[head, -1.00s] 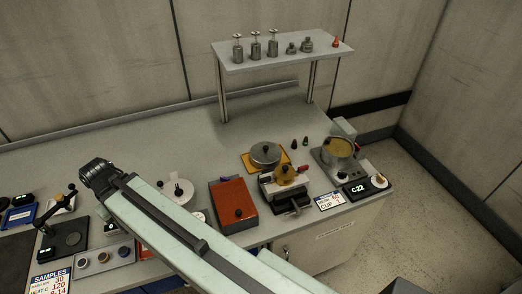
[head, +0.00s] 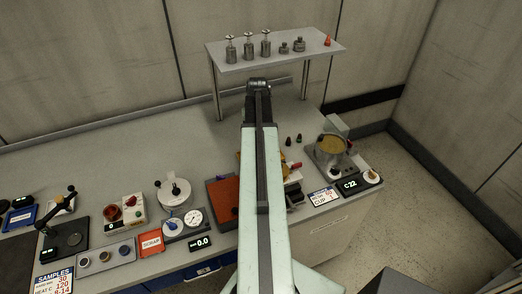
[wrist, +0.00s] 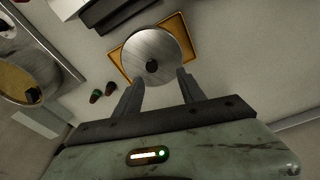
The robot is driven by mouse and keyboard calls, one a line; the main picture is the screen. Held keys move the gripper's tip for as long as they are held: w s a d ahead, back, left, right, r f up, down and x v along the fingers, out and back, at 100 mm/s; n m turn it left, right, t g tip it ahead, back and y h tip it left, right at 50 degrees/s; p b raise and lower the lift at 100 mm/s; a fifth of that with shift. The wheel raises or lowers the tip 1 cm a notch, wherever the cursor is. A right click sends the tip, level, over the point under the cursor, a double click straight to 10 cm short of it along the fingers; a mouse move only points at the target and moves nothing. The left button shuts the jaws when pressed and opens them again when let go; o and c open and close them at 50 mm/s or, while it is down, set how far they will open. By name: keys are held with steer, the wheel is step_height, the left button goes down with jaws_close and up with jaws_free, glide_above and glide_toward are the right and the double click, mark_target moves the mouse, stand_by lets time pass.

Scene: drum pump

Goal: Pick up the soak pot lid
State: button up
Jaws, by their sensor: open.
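The lid is a round grey metal disc with a black knob (wrist: 150,45), lying on a square orange mat (wrist: 177,27). In the head view my arm hides the lid and only a sliver of the mat shows. My gripper (wrist: 160,79) is open and empty in the wrist view. Its two fingers point at the lid, with the tips at the lid's near rim and the knob just beyond, roughly between them. I cannot tell the height of the fingers above the lid. In the head view the fingers are hidden behind my arm.
An open pot with amber contents (head: 332,145) stands at the right, also in the wrist view (wrist: 22,85). Two small pegs (wrist: 103,92) stand between pot and mat. An orange-red box (head: 222,190) is partly behind my arm. A raised shelf (head: 230,62) holds several weights.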

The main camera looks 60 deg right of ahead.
steer(key=f+b, duration=0.2)
steer(key=d+f+b, duration=0.1)
steer(key=shift+s, duration=0.25)
steer(key=shift+r, duration=0.1)
steer(key=f+b, duration=0.2)
steer(key=d+f+b, duration=0.1)
steer(key=f+b, duration=0.2)
steer(key=shift+f, duration=0.15)
steer(key=shift+r, duration=0.2)
jaws_close()
stand_by(0.9)
